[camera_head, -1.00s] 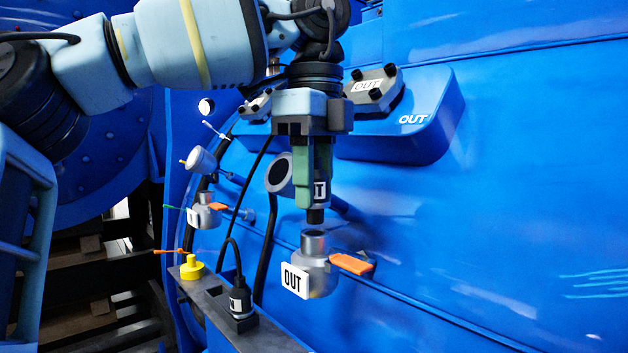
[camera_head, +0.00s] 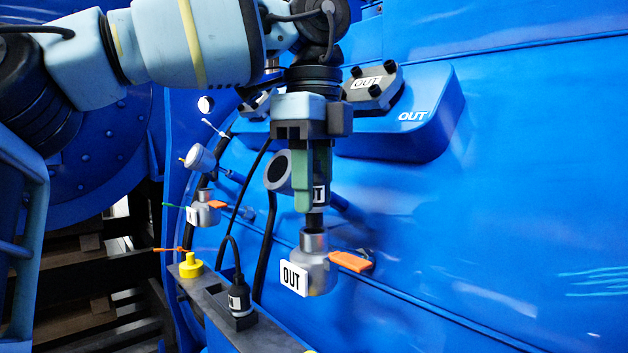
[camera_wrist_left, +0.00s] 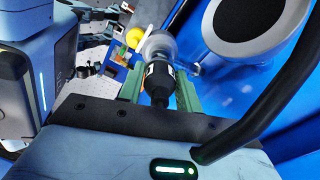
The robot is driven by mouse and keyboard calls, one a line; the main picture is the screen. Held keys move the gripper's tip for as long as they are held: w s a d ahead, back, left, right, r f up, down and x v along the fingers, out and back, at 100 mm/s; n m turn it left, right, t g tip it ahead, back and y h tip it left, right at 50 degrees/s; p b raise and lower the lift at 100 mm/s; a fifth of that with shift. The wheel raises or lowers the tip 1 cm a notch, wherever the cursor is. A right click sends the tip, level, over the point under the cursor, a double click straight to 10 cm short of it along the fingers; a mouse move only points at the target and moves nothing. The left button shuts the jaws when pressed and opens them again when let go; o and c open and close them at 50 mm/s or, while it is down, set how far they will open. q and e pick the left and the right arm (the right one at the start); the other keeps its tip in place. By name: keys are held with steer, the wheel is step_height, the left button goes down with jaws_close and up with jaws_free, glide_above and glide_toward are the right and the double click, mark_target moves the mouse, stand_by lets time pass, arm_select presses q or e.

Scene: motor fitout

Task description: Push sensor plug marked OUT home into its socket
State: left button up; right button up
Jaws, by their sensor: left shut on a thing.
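My left gripper (camera_head: 312,200) points straight down and is shut on the black sensor plug (camera_head: 316,219), whose white label is partly hidden by a green finger. The plug's lower end is at the mouth of the silver socket (camera_head: 315,263) with the white OUT tag (camera_head: 293,278). How deep it sits I cannot tell. In the left wrist view the plug (camera_wrist_left: 158,86) is between the green fingers (camera_wrist_left: 160,92), with the silver socket (camera_wrist_left: 158,46) beyond it. My right gripper is not in view.
An orange lever (camera_head: 351,261) sticks out right of the socket. A black plug (camera_head: 239,297) stands in a grey rail (camera_head: 213,297) beside a yellow cap (camera_head: 191,266). Another silver socket (camera_head: 205,209) sits further left. A blue housing marked OUT (camera_head: 430,115) juts out behind my gripper.

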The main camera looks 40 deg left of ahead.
arm_select(q)
steer(key=shift+f+b, duration=0.3)
steer(key=shift+f, duration=0.95)
steer(key=o, duration=1.1)
steer(key=shift+r, duration=3.9)
